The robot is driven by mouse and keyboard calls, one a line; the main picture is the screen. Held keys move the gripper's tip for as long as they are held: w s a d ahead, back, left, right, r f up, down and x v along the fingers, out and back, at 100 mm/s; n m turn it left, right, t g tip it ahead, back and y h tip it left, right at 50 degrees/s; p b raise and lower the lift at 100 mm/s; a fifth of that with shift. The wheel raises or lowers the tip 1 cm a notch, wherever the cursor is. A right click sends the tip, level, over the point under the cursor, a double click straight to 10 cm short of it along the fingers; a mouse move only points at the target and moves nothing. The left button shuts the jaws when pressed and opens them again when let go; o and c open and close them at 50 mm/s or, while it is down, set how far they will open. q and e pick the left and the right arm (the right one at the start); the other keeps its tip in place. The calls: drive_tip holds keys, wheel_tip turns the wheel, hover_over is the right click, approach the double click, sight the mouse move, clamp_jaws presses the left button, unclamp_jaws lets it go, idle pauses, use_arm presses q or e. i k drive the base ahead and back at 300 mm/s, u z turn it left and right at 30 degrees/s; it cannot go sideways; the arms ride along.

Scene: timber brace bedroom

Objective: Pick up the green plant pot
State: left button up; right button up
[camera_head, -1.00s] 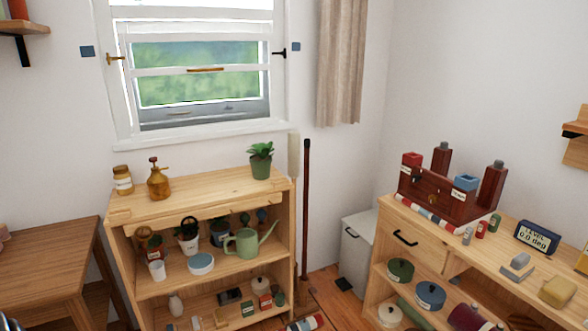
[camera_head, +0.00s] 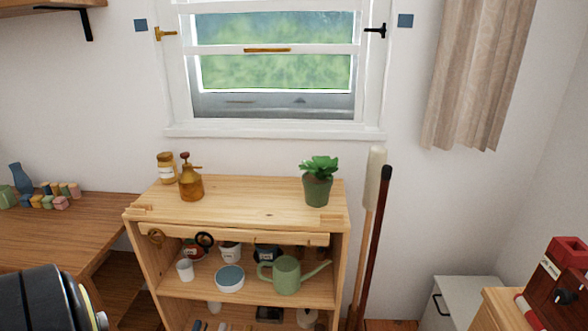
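The green plant pot (camera_head: 317,190) holds a leafy green plant and stands upright on the right side of the wooden shelf's top (camera_head: 250,204), below the window. A dark rounded part of my own arm shows at the lower left. Neither gripper's fingers are in view, and nothing of mine touches the pot.
An amber spray bottle (camera_head: 190,182) and a lidded jar (camera_head: 167,168) stand on the shelf top's left. A green watering can (camera_head: 287,275), a white bowl (camera_head: 230,279) and small pots fill the shelf below. Long poles (camera_head: 374,240) lean right of the shelf. A wooden table (camera_head: 75,230) stands left.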

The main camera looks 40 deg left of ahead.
sight(317, 181)
drive_tip(key=u, duration=1.1)
drive_tip(key=i, duration=1.1)
drive_tip(key=u, duration=1.25)
